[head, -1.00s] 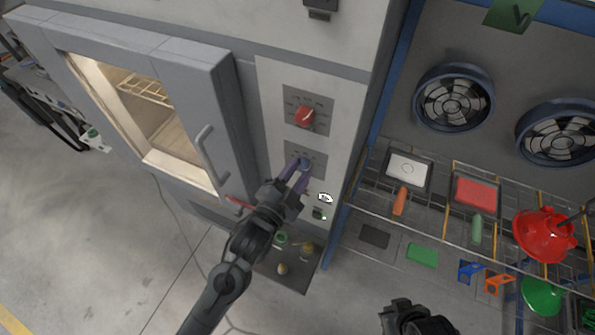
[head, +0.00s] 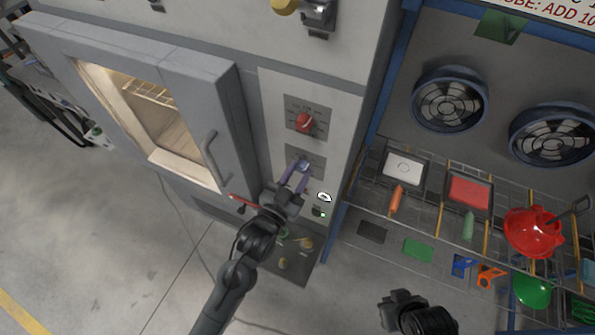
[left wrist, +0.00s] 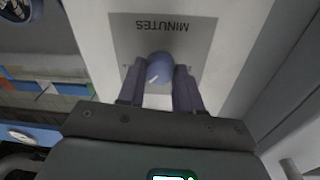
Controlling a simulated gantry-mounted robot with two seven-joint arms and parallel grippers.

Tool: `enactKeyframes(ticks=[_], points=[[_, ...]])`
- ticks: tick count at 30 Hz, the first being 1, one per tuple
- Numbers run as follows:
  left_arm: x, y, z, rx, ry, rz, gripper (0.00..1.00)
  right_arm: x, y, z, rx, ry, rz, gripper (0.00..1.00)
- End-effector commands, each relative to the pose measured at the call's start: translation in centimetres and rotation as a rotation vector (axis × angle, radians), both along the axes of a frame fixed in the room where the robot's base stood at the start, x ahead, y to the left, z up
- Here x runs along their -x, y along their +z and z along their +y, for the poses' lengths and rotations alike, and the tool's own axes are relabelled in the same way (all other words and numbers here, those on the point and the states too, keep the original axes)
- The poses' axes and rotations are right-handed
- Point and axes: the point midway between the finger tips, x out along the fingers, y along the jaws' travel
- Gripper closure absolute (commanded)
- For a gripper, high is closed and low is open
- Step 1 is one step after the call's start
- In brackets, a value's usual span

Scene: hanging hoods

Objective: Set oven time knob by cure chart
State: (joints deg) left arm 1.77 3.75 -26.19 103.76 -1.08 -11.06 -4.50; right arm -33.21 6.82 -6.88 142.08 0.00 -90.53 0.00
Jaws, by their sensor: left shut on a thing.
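The oven (head: 238,150) has a light control panel with a red knob (head: 304,122) on an upper plate. Below it is a blue time knob (head: 301,166) on a grey plate. In the left wrist view the blue knob (left wrist: 160,68) sits under the upside-down word MINUTES, with a pale pointer mark on its face. My left gripper (head: 296,178) is at this knob, its two purple fingers on either side, shut on it. The fingers (left wrist: 160,85) hide the knob's sides. My right gripper (head: 400,300) is low in the head view, away from the panel; its fingers are unclear.
A wire rack at right holds trays (head: 404,168), a red tray (head: 469,190), a red bowl (head: 533,232) and coloured parts. Two fans (head: 450,98) are behind it. A partly visible sign (head: 545,10) is at top right. The oven's lit window and handle (head: 212,158) are left of the panel.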

Motion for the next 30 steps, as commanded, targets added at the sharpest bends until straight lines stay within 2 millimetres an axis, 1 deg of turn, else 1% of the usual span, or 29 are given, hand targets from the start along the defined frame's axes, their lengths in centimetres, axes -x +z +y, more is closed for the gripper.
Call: enactKeyframes(ticks=[6, 18, 19, 21, 23, 30], points=[[0.01, 0.00, -0.04, 0.040, -0.001, 0.017, 0.96, 0.01, 0.28, -0.15, 0.007, 0.004, 0.000, 1.00], [0.01, -0.02, -0.04, 0.043, -0.001, 0.019, 0.96, 0.01, 0.28, -0.08, 0.004, 0.003, -0.001, 1.00], [0.01, -0.02, -0.04, 0.043, -0.001, 0.019, 0.61, 0.01, 0.28, -0.07, 0.003, 0.002, 0.000, 1.00], [0.01, -0.02, -0.04, 0.043, -0.001, 0.019, 0.50, 0.01, 0.28, -0.03, 0.001, 0.001, 0.000, 1.00], [0.00, -0.01, -0.03, 0.043, -0.001, 0.019, 0.41, 0.01, 0.28, 0.00, 0.000, 0.000, 0.000, 1.00], [-0.01, -0.01, -0.01, 0.043, -0.001, 0.019, 0.40, 0.01, 0.29, 0.10, -0.004, -0.003, 0.000, 1.00]])
